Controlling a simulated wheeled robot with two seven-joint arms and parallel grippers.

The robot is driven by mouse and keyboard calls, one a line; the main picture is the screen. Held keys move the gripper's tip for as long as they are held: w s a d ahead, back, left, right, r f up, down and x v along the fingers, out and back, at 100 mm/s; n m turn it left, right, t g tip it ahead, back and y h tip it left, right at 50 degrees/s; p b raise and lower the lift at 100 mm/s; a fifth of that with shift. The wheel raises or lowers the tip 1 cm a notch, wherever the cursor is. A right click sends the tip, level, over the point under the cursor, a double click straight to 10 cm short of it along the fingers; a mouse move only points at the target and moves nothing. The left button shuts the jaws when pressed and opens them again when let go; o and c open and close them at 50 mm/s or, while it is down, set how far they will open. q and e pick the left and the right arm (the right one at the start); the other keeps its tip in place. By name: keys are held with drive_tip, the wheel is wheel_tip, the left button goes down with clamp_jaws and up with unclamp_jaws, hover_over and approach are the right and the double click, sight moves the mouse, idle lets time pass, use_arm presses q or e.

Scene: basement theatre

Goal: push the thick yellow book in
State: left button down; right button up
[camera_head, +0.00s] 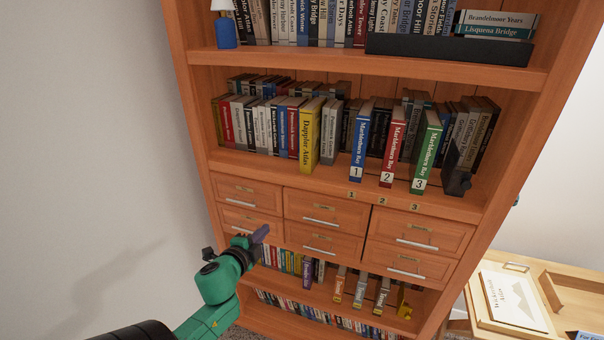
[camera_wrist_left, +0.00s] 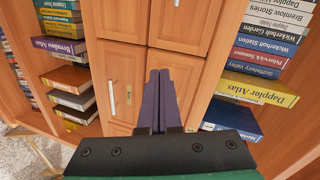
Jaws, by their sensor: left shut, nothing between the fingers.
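The thick yellow book (camera_head: 310,134), with "Dapplor Atlas" on its spine, stands upright on the middle shelf. It sticks out past the row of books to its left. In the left wrist view the yellow book (camera_wrist_left: 258,88) shows at the right, turned on its side by the camera's tilt. My left gripper (camera_head: 261,233) is shut and empty, in front of the drawers, below and to the left of the book and apart from it. Its purple fingers (camera_wrist_left: 158,100) lie together in the left wrist view. My right gripper is not in view.
Three numbered volumes, blue (camera_head: 360,142), red (camera_head: 392,147) and green (camera_head: 427,152), stand forward to the right of the yellow book. A dark bookend (camera_head: 456,178) is beyond them. Drawers (camera_head: 325,213) with handles lie below the shelf. A side table (camera_head: 463,320) stands at right.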

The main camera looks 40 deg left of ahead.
sight(304, 165)
use_arm(q)
drive_tip(key=w+d+r+m+t, duration=0.2)
drive_tip(key=d+r+m+t, duration=0.15)
drive_tip(key=r, duration=0.95)
drive_tip(key=shift+h, duration=0.4)
drive_tip(key=p+x, duration=0.3)
drive_tip(key=x, duration=1)
drive_tip(key=shift+w+d, duration=0.15)
drive_tip(key=shift+w, duration=0.15)
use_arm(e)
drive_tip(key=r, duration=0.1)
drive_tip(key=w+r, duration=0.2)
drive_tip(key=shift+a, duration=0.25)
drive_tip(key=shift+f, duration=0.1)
